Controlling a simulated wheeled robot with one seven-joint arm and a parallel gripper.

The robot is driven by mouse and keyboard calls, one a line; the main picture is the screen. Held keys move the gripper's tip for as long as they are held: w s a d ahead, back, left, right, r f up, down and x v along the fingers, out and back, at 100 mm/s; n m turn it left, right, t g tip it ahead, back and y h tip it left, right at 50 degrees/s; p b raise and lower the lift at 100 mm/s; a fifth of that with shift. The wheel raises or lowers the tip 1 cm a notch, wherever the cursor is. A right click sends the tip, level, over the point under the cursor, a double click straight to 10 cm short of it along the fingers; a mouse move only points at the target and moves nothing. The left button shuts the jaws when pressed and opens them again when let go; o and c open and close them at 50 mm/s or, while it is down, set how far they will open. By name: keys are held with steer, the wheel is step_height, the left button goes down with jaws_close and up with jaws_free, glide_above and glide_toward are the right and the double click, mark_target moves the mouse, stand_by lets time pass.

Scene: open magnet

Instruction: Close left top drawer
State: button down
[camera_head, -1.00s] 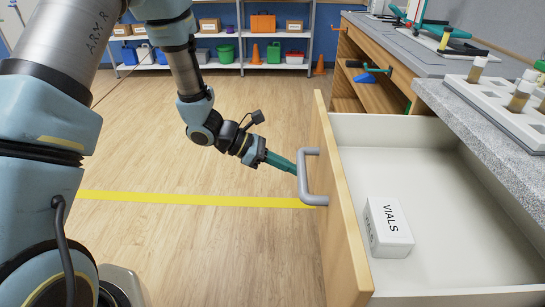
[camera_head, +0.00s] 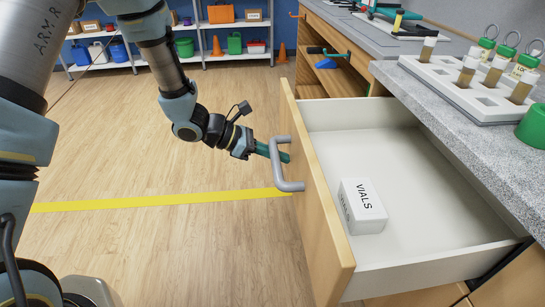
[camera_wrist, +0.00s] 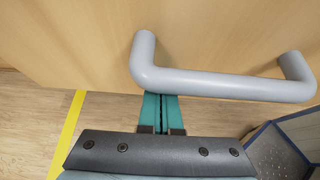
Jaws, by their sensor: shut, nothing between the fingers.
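The drawer (camera_head: 318,195) is pulled out from under the grey counter, with a wooden front and white inside. Its grey handle (camera_head: 284,165) is on the outer face and fills the upper part of the wrist view (camera_wrist: 215,84). My gripper (camera_head: 284,157) has teal fingers at the handle, on the outer side of the drawer front. In the wrist view the fingers (camera_wrist: 160,98) are together, with tips at or under the handle bar's left part. I cannot tell whether they touch the drawer face. A white box marked VIALS (camera_head: 363,206) lies in the drawer.
The grey counter (camera_head: 440,95) above holds a white rack (camera_head: 470,90) with several vials and a green object (camera_head: 533,125) at the right edge. Shelves with bins stand at the back. The wooden floor (camera_head: 190,250) left of the drawer is clear.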

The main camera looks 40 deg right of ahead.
steer(key=s+d+b, duration=0.1)
steer(key=s+d, duration=0.4)
steer(key=d, duration=0.3)
steer(key=s+d+b, duration=0.2)
steer(key=s+d, duration=0.4)
steer(key=d, duration=0.2)
steer(key=s+d+b, duration=0.2)
steer(key=s+d, duration=0.4)
steer(key=d, duration=0.2)
steer(key=shift+s+d, duration=0.2)
steer(key=shift+s, duration=0.05)
steer(key=shift+s+d+r, duration=0.15)
steer(key=shift+s+d, duration=0.05)
steer(key=shift+s+r, duration=0.1)
steer(key=shift+s, duration=0.05)
